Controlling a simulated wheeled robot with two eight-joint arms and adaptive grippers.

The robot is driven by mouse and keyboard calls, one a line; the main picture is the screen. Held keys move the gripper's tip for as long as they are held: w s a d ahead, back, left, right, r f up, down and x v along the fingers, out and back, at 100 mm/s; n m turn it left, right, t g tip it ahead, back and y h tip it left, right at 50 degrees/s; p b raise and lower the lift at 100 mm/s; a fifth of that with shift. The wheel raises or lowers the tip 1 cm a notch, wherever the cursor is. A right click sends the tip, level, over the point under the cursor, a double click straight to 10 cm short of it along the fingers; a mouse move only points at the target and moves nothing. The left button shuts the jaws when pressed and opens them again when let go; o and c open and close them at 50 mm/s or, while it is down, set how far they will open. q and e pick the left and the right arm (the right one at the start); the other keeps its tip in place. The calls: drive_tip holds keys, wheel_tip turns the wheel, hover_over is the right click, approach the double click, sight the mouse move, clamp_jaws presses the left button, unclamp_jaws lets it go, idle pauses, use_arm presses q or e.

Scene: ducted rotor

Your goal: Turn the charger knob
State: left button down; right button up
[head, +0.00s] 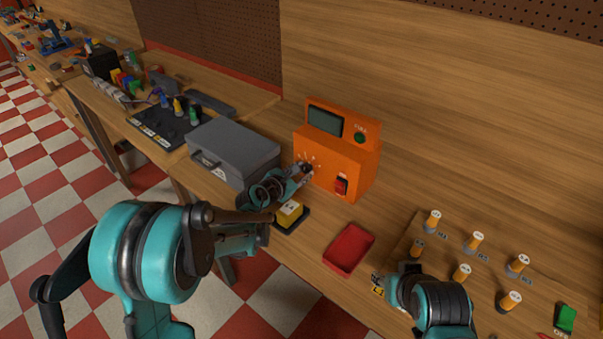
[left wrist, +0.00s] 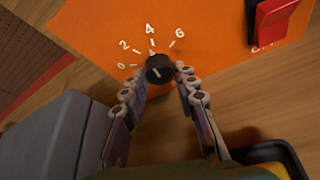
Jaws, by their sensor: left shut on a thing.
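The orange charger (head: 340,155) stands on the bench against the wooden wall. Its black knob (left wrist: 160,68) sits on the front face, under a dial marked 0, 2, 4 and 6. In the head view the knob (head: 305,167) is partly covered by my left gripper (head: 301,174). In the left wrist view, the fingers (left wrist: 161,77) are shut on the knob, one on each side. A pale mark shows on the knob, but I cannot tell its exact setting. My right arm is at the lower right; its fingers are not clearly visible.
A red rocker switch (head: 341,186) is right of the knob. A grey case (head: 234,150) stands close on the left. A yellow block (head: 289,213) on a black tray is below my left gripper. A red tray (head: 349,248) and several orange pegs (head: 474,241) lie to the right.

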idle(0.4)
use_arm(q)
drive_tip(key=c, duration=1.2)
unclamp_jaws()
drive_tip(key=v, duration=1.2)
drive_tip(key=shift+d, duration=0.1)
